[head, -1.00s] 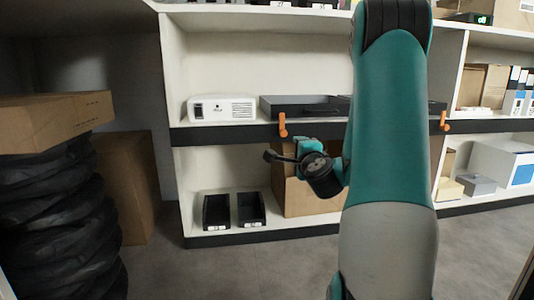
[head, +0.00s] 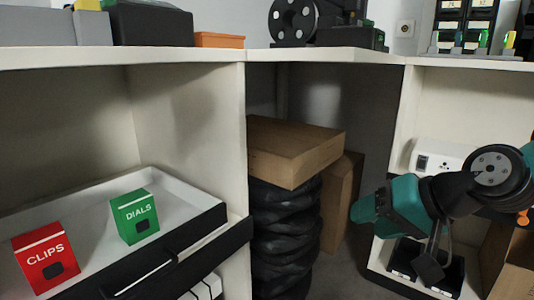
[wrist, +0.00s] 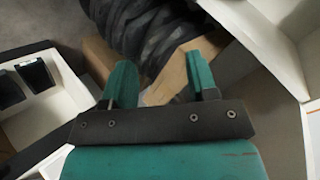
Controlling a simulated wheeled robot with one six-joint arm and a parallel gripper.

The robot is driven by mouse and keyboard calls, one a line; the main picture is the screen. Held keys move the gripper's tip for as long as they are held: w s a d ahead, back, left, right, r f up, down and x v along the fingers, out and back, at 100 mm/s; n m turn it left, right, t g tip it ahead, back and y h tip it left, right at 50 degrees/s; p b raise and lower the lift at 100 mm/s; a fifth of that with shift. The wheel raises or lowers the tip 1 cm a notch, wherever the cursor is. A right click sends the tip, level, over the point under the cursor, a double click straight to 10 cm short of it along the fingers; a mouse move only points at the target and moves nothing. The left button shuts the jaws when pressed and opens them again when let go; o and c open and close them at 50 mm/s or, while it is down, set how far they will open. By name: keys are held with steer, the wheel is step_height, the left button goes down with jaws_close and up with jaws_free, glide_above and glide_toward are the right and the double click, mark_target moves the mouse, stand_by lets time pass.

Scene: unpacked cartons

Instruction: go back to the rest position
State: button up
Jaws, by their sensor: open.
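My gripper (head: 366,208) is in the right half of the head view, in front of the gap between the two shelf units. The wrist view shows its two teal fingers (wrist: 162,84) spread apart with nothing between them. Behind the fingers in that view are a brown carton and a black ribbed stack, both out of its reach as far as I can tell. My arm enters the head view from the right edge.
A white tray (head: 190,207) on the left shelf holds a red CLIPS box (head: 46,259) and a green DIALS box (head: 135,217). A brown carton (head: 292,150) lies on a black ribbed stack (head: 285,225). A white device (head: 437,157) stands on the right shelf.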

steer(key=s+a+r+n+g+h+p, duration=0.1)
steer(key=s+a+r+n+g+p, duration=0.3)
steer(key=s, duration=0.4)
steer(key=s+a+r+n+g+h+p, duration=0.1)
steer(key=s+a+r+n+g+p, duration=0.15)
steer(key=s+r+n+p, duration=0.3)
step_height(320, 180, up, 38)
steer(key=s+p, duration=0.2)
steer(key=p, duration=3.4)
steer(key=shift+d+f+g, duration=0.25)
steer(key=shift+d+g, duration=0.1)
steer(key=shift+d, duration=0.1)
steer(key=shift+m, duration=0.25)
